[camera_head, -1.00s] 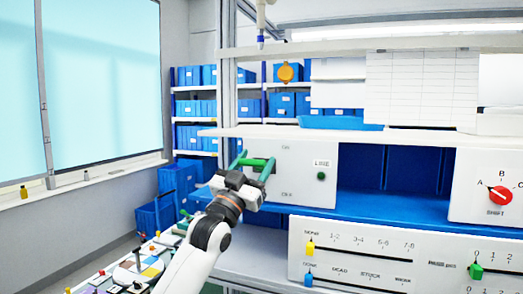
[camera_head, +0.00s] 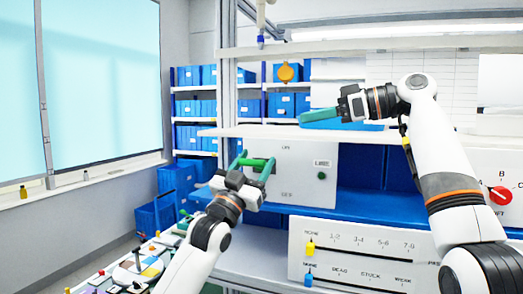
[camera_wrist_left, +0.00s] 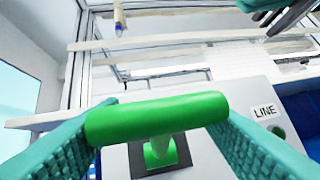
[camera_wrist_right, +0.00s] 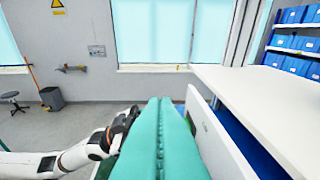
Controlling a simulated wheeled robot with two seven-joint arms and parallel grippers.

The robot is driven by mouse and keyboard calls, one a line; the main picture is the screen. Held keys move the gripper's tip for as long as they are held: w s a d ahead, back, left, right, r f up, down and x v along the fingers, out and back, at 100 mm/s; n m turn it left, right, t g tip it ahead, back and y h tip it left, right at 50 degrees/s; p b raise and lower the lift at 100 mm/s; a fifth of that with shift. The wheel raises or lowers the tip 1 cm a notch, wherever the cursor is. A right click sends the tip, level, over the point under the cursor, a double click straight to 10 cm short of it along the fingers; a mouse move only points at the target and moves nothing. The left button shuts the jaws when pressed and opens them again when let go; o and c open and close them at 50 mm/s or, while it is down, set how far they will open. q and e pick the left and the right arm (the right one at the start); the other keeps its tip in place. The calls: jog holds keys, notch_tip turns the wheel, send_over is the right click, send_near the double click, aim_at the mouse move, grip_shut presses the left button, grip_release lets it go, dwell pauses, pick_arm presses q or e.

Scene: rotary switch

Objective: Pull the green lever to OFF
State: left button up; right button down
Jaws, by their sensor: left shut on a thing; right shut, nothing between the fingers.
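The green lever (camera_head: 252,161) sticks out of a white box (camera_head: 310,187) marked ON above and OFF below. Its thick crossbar (camera_wrist_left: 155,117) and short stem fill the middle of the left wrist view. My left gripper (camera_head: 253,164) is shut on the crossbar, with one teal finger at each side of it. In the head view the lever is nearer the ON mark than the OFF mark. My right gripper (camera_head: 316,115) is shut and empty, above and to the right of the lever; its fingers (camera_wrist_right: 161,140) lie together in the right wrist view.
A white shelf (camera_head: 240,131) runs just above the lever box. A LINE label (camera_wrist_left: 265,111) and a small green light (camera_head: 321,175) are on the box. A red SHIFT knob (camera_head: 501,196) is at the right. A slider panel (camera_head: 350,257) stands below.

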jog(key=shift+n+g, duration=0.4)
jog(key=shift+g, duration=0.1)
jog(key=x, duration=0.8)
jog(key=s+x, duration=0.1)
jog(key=x, duration=0.2)
jog(key=shift+w+a+f, duration=0.15)
jog(key=shift+a+f, duration=0.2)
jog(key=shift+a, duration=0.15)
jog(key=shift+w+f, duration=0.1)
jog(key=shift+f, duration=1.95)
